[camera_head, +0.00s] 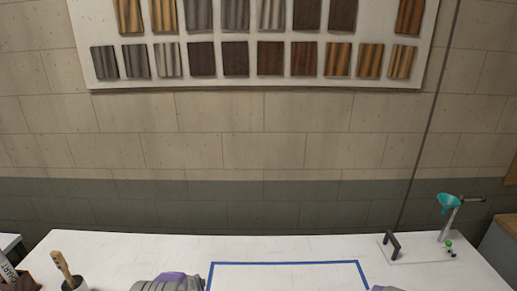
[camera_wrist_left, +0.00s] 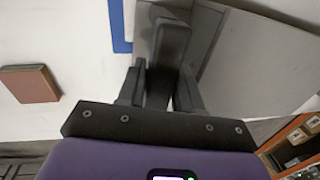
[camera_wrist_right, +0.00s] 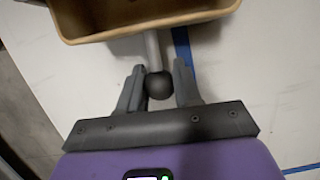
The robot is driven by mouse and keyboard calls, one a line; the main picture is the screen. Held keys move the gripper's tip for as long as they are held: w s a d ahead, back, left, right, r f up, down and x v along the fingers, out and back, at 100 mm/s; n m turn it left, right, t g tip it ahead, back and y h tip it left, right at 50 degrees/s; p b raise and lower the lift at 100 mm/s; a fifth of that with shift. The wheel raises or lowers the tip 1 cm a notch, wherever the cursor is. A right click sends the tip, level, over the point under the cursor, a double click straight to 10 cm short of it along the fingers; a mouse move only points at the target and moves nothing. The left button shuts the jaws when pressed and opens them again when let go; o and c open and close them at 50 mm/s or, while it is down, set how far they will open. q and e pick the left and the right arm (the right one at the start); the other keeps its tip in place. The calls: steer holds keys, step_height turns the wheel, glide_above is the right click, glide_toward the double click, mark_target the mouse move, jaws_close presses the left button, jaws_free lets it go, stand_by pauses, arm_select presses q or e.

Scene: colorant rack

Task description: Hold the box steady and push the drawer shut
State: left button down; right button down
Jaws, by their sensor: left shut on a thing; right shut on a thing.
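In the left wrist view the grey box (camera_wrist_left: 262,65) has flat sides and fills the upper right. My left gripper (camera_wrist_left: 160,85) is shut on a narrow grey part of the box, which sits between its fingers. In the right wrist view the tan drawer (camera_wrist_right: 140,30) shows at the top, open-topped. A grey rod runs from its front to a round dark knob (camera_wrist_right: 159,86). My right gripper (camera_wrist_right: 158,80) is shut on this knob. The head view shows only small parts of my arms at the bottom edge; box and drawer are out of it.
Blue tape (camera_head: 285,263) marks a rectangle on the white table (camera_head: 130,250). A stand with a teal funnel (camera_head: 449,201) is at the right, and a brush (camera_head: 62,268) in a cup at the left. A brown block (camera_wrist_left: 29,84) lies left in the left wrist view.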

arm_select(q)
steer(key=shift+s+d, duration=0.1)
arm_select(e)
steer(key=shift+a, duration=0.8)
steer(key=shift+w+a, duration=0.1)
steer(key=shift+a, duration=0.9)
steer(key=c, duration=0.7)
jaws_free()
steer(key=shift+d, duration=0.1)
steer(key=shift+d, duration=0.1)
steer(key=v, duration=1.2)
